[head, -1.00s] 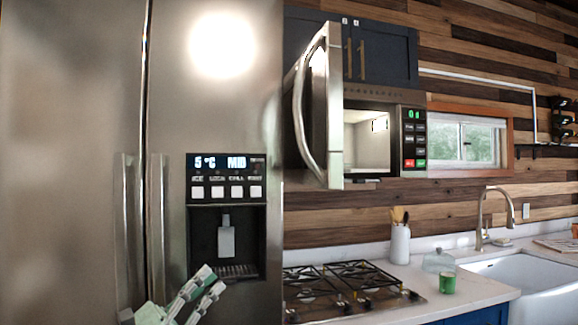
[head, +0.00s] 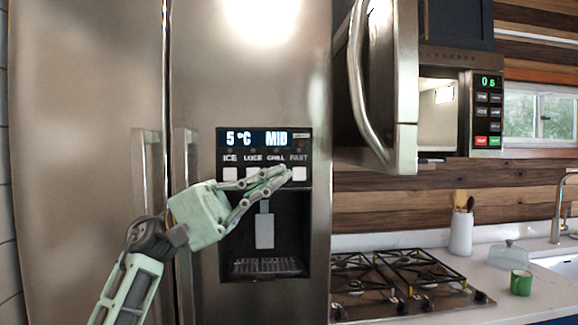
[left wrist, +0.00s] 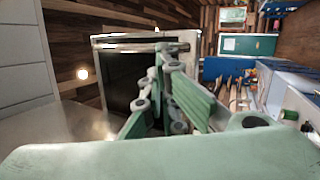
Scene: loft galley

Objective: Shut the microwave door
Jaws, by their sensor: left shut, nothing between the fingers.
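The microwave (head: 485,145) is mounted above the stove at the right of the head view. Its door (head: 407,90) stands wide open, swung out toward the fridge, with a long curved handle (head: 356,75) on its outer face. Part of the lit inside shows past the door edge. My left gripper (head: 286,174), pale green, is shut and empty. It shows in front of the fridge's dispenser panel, to the left of and lower than the door, apart from it. Its fingers also fill the middle of the left wrist view (left wrist: 158,75). My right gripper is not in view.
The steel fridge (head: 85,90) fills the left, with upright handles and a water dispenser (head: 264,230). A gas stove (head: 400,280) lies below the microwave. A utensil jar (head: 461,232), a green mug (head: 521,283) and a sink stand farther right.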

